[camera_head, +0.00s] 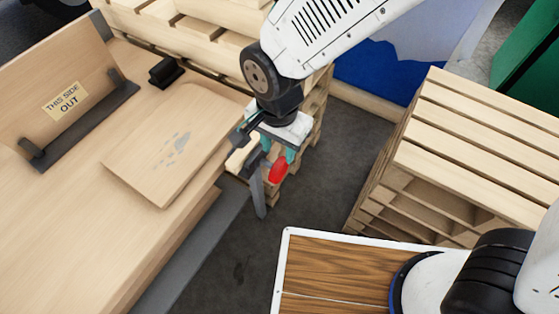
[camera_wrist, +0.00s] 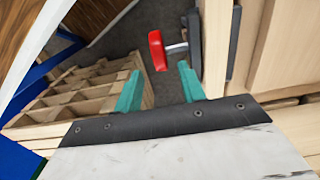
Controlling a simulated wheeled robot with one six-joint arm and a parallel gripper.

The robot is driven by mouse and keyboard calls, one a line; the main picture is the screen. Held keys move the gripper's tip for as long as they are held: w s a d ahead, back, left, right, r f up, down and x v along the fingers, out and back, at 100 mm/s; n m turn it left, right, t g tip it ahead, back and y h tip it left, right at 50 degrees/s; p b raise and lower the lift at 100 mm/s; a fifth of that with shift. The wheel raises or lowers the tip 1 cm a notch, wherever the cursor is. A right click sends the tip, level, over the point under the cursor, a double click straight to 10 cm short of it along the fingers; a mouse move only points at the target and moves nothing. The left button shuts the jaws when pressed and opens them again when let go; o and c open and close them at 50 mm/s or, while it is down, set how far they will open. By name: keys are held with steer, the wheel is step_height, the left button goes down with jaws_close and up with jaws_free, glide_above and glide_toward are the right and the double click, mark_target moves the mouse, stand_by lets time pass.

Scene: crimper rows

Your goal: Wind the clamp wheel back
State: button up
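The red clamp wheel (camera_head: 278,171) sits at the edge of the wooden bench, beside a grey upright bar (camera_head: 257,187). In the wrist view the wheel (camera_wrist: 157,50) is seen nearly edge-on, on a short metal screw (camera_wrist: 177,47) that runs to a dark clamp body (camera_wrist: 194,45). My gripper (camera_head: 279,149) is above and close to the wheel in the head view. In the wrist view its two teal fingers (camera_wrist: 160,88) are apart and empty. The wheel shows beyond their tips, between their lines; I see no contact.
A loose board (camera_head: 130,170) lies on the bench (camera_head: 60,220). A board marked "THIS SIDE OUT" (camera_head: 40,85) stands in a dark holder behind it. A slatted pallet stack (camera_head: 480,140) stands to the right. Grey floor (camera_head: 335,165) is clear between bench and pallets.

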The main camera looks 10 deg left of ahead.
mark_target(279, 163)
step_height(279, 163, down, 7)
steer(key=shift+d+f, duration=0.1)
stand_by(0.3)
jaws_close()
